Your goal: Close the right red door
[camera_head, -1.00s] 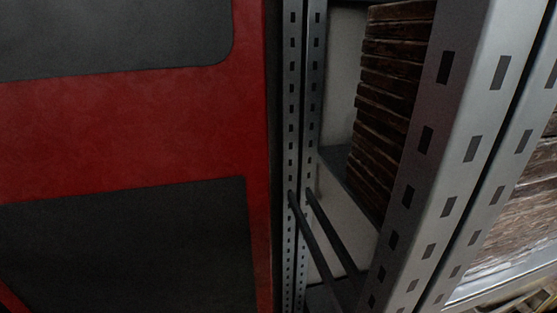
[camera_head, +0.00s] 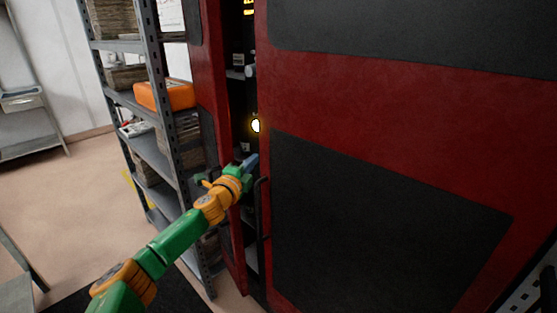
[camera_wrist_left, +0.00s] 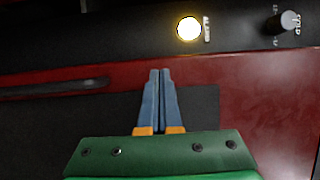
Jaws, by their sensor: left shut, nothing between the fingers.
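The right red door (camera_head: 400,90) fills the right of the head view, with dark inset panels. Its upright dark handle (camera_head: 262,215) is near its left edge. The handle also shows at the left of the left wrist view (camera_wrist_left: 55,88). I cannot tell exactly how far the door stands open. A narrower red door (camera_head: 208,60) is to its left, across a dark gap. My left gripper (camera_head: 251,161) is shut and empty by the right door's left edge, above the handle. In the wrist view its fingers (camera_wrist_left: 158,72) lie over the door. My right gripper is out of view.
A dark strip in the gap carries a lit yellow lamp (camera_head: 256,125) and a knob (camera_wrist_left: 290,20). A grey shelf rack (camera_head: 152,150) with an orange case (camera_head: 165,94) stands left of the doors. Open floor (camera_head: 70,190) is at the left.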

